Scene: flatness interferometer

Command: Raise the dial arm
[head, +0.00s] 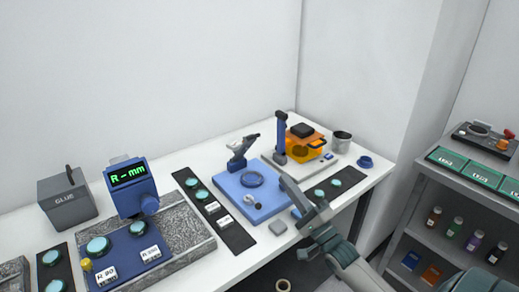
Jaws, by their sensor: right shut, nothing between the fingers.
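A blue gauge head (131,188) with a lit green "R - mm" display stands at the left, over a blue plate (137,256) bearing round teal discs. I cannot tell for sure whether this is the dial arm; an upright blue arm (281,135) also stands at the back right, beside an orange unit. My right gripper (287,184) is shut and empty, over the front right of the bench near a blue square mat. It is well to the right of the gauge head and in front of the upright blue arm. My left gripper is out of view.
The gauge stands on a speckled granite slab (196,241). The blue mat (232,185) holds a ring. The orange unit (303,146), a dark cup (341,142) and a shelf unit (440,186) are at the right.

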